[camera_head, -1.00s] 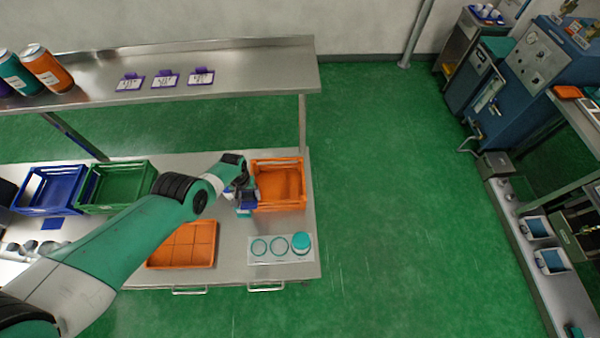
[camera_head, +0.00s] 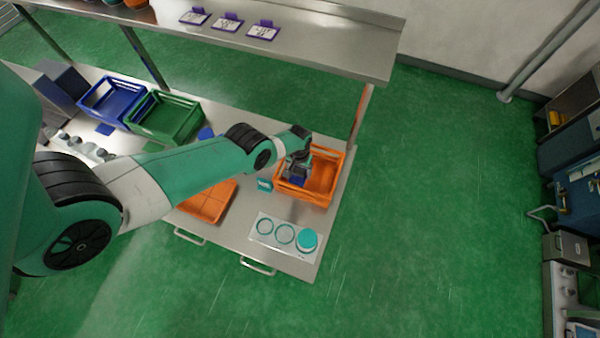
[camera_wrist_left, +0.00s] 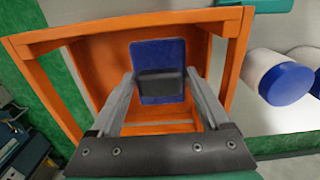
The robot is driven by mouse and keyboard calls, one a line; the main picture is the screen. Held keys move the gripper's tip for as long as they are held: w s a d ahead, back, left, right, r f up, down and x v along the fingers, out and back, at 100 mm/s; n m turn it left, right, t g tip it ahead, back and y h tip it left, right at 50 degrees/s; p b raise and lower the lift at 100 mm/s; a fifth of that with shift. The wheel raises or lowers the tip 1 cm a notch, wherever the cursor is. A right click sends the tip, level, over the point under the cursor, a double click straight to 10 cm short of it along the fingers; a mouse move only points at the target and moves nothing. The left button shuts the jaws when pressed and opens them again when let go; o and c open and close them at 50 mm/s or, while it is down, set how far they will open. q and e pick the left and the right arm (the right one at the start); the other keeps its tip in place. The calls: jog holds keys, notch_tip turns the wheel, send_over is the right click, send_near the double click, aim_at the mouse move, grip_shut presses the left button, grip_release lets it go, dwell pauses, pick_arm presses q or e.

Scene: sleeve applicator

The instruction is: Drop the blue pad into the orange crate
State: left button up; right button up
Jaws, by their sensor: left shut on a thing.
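The orange crate (camera_head: 325,187) stands at the right end of the steel table, with its open top up. My left gripper (camera_head: 297,176) is over the left part of the crate's opening. It is shut on the blue pad (camera_head: 297,181). In the left wrist view the blue pad (camera_wrist_left: 158,54) shows between the two grey fingers, with a dark block on its near part. The orange crate (camera_wrist_left: 50,40) surrounds the pad in that view. How high the pad is above the crate floor is hard to tell. My right gripper is not in view.
A green crate (camera_head: 165,118) and a blue crate (camera_head: 113,102) stand further left. An orange divided tray (camera_head: 209,203) lies left of the orange crate. A panel with rings (camera_head: 285,234) and a teal-lidded jar (camera_head: 307,240) is in front. A raised shelf (camera_head: 330,45) runs behind.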

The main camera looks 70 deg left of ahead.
aim_at(299, 176)
pick_arm(q)
jog(key=shift+f+b, duration=1.65)
jog(key=shift+f, duration=0.1)
jog(key=shift+w, duration=0.1)
jog(key=shift+f+b, duration=0.65)
jog(key=o, duration=1)
jog(key=shift+r, duration=0.15)
notch_tip(299, 176, up, 13)
jog(key=p, duration=1.3)
jog(key=shift+r+p, duration=0.1)
jog(key=shift+p, duration=0.2)
